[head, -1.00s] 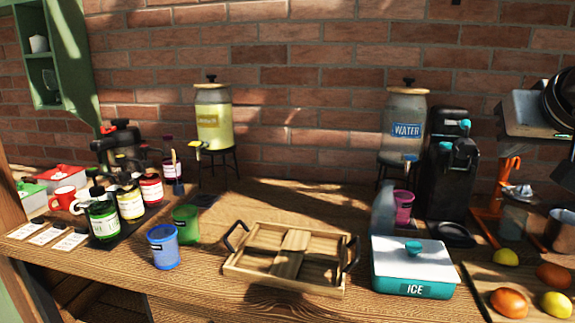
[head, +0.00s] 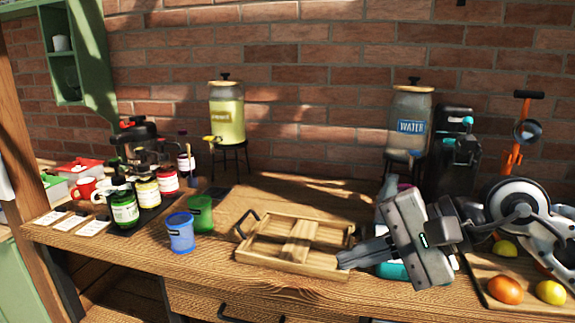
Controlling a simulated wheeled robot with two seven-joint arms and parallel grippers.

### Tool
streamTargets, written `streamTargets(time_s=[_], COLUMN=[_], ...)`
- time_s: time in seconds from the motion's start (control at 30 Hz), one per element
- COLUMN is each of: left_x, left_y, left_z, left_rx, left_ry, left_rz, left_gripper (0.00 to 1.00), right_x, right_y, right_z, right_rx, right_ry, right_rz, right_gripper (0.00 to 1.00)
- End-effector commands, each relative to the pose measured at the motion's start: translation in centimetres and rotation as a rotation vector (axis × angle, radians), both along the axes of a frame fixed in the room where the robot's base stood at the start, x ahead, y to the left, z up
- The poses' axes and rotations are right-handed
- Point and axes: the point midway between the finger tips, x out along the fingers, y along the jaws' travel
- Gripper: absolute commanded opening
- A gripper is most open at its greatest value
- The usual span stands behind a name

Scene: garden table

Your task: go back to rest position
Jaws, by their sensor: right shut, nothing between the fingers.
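My right gripper (head: 345,260) reaches in from the right, over the front of the table (head: 210,265). Its fingers are shut and empty, with their tips by the right end of the wooden tray (head: 262,262). I cannot tell whether they touch it. The gripper and arm hide most of the teal ice box (head: 392,270) behind them. My left gripper is not in view.
A blue cup (head: 181,235) and a green cup (head: 200,214) stand left of the tray. Several bottles stand farther left. A lemonade dispenser (head: 227,118) and a water dispenser (head: 409,122) stand at the back. Fruit lies on a board (head: 483,287) at right.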

Motion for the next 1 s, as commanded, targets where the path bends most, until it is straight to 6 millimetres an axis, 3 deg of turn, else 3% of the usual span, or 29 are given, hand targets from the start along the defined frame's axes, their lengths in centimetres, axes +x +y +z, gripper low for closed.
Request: streamTargets(time_s=[0.03,0.1,0.2,0.27,0.33,0.37,0.47,0.5,0.57,0.7,0.8,0.9,1.0], left_x=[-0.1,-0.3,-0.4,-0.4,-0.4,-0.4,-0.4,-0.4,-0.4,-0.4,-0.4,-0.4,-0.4], left_y=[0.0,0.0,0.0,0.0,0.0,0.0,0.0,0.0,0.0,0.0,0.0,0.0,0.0], left_z=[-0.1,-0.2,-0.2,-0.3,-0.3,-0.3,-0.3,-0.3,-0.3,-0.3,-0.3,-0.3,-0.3], left_rx=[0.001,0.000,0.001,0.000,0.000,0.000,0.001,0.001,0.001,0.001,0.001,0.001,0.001], left_ry=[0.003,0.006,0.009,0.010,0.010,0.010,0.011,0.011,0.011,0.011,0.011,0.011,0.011], left_rz=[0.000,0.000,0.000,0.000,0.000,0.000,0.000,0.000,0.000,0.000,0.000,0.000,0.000], left_gripper=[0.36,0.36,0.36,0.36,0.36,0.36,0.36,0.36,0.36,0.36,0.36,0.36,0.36], right_x=[-1.5,-2.7,-2.8,-2.1,-0.9,-0.3,0.7,0.5,-0.3,-4.6,-8.3,-11.3,-13.3], right_y=[2.5,4.7,5.7,5.2,3.8,3.0,-0.1,-1.3,-2.7,-4.8,-5.4,-5.6,-5.6], right_z=[-0.9,-0.7,-0.4,-0.9,-2.8,-4.0,-10.3,-13.1,-17.3,-26.5,-31.3,-34.3,-35.9], right_rx=[0.200,0.478,0.861,1.084,1.342,1.455,1.843,-1.917,-1.741,-1.418,-1.260,-1.155,-1.096], right_ry=[0.201,0.502,0.974,1.271,1.627,1.780,2.278,-2.359,-2.108,-1.594,-1.312,-1.114,-1.002], right_rz=[-0.012,-0.057,-0.149,-0.216,-0.304,-0.343,-0.482,0.512,0.470,0.375,0.313,0.267,0.240], right_gripper=[0.00,0.00,0.00,0.00,0.00,0.00,0.00,0.00,0.00,0.00,0.00,0.00,0.00])
